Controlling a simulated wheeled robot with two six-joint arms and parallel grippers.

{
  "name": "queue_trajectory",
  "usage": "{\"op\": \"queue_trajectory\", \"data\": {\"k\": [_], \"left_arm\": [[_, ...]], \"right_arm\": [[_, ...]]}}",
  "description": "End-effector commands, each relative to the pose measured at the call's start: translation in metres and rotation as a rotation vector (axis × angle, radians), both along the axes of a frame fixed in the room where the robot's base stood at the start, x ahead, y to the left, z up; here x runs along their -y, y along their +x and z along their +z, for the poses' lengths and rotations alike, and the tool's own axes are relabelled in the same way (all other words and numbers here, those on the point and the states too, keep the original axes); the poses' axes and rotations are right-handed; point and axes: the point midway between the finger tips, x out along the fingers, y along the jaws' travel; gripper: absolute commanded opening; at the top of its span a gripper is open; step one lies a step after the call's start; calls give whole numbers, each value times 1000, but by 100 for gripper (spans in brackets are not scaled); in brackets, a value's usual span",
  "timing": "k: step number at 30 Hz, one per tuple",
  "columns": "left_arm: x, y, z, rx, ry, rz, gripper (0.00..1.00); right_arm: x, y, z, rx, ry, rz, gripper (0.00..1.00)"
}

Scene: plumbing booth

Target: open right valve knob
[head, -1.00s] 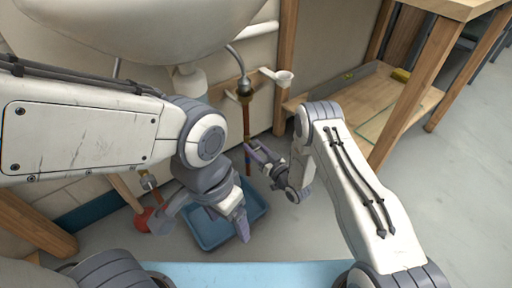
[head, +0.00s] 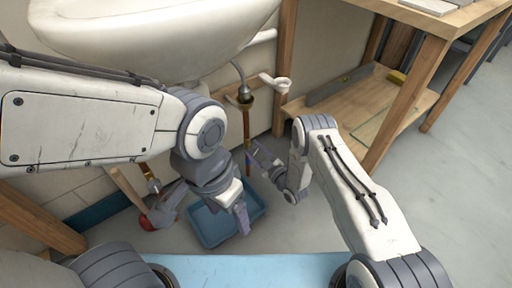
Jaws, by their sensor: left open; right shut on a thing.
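The right copper pipe (head: 247,125) drops from a brass fitting (head: 245,94) under the white sink (head: 150,35). My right gripper (head: 252,155) is at the lower part of this pipe, shut on what seems to be the right valve knob; the fingers hide the knob, so its turn cannot be read. My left gripper (head: 196,226) is wide open and empty, lower and to the left, in front of the blue tray. The left pipe with its brass valve (head: 150,181) stands further left, behind my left arm.
A blue tray (head: 204,238) lies on the floor below the pipes. A wooden bench with a low shelf (head: 370,105) is at the right. The floor at far right is clear.

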Motion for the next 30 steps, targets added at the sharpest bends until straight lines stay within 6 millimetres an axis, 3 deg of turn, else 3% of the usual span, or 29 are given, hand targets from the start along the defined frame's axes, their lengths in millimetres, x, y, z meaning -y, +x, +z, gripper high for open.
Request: {"op": "queue_trajectory", "data": {"k": [15,30], "left_arm": [[0,0,30,0,0,0,78],[0,0,41,0,0,0,78]], "right_arm": [[4,3,2,269,-378,-10,0],[5,3,1,400,-560,-11,0]]}}
